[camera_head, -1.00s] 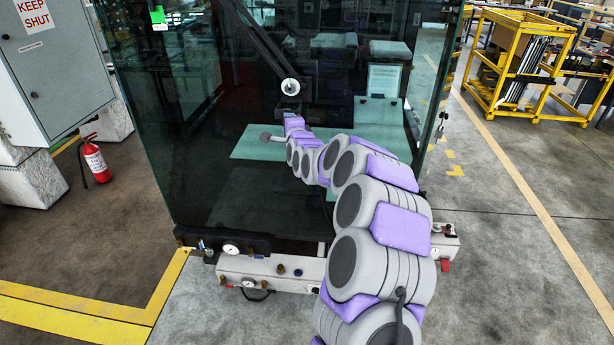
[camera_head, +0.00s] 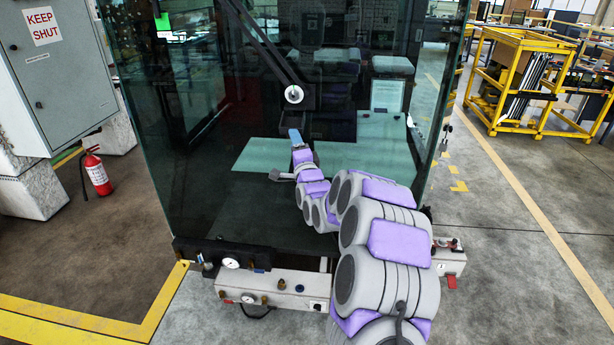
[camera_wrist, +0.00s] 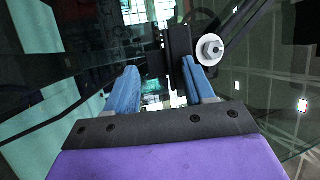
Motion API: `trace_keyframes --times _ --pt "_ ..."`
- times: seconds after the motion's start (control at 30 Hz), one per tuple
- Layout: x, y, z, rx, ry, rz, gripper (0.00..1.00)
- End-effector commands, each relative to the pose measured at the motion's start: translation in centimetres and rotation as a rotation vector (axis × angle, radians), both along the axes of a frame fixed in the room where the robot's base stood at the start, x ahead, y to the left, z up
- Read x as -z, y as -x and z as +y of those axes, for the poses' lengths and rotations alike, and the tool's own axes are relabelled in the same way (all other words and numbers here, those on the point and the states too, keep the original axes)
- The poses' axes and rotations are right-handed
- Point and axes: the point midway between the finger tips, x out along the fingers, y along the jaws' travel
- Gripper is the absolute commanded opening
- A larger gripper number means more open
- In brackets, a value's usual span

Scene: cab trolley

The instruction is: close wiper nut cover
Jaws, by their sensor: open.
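The wiper's round white nut (camera_head: 294,94) shows at the base of the wiper arm on the cab's glass front. It is exposed in both views and also shows in the wrist view (camera_wrist: 209,49). A black wiper mount or cover piece (camera_wrist: 180,45) stands just left of the nut in the wrist view; I cannot tell which part of it is the hinged cover. My gripper (camera_wrist: 163,85) has its two blue fingers spread apart with nothing between them. The right finger is just below the nut in the picture. In the head view my gripper (camera_head: 296,138) points up below the nut, apart from it.
The dark wiper arm (camera_head: 262,45) slants up and left from the nut. The cab's glass front (camera_head: 195,160) lies behind my arm, above a white lower panel with gauges (camera_head: 280,284). A fire extinguisher (camera_head: 97,173) and grey cabinet stand left; a yellow trolley (camera_head: 515,80) stands right.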

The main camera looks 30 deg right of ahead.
Motion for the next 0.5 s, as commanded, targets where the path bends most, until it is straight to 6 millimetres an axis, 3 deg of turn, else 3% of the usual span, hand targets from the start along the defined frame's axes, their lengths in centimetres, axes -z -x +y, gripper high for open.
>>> trace_keyframes --times 0.5 --pt "1.9 7.3 1.3 0.002 -0.003 0.002 0.53"
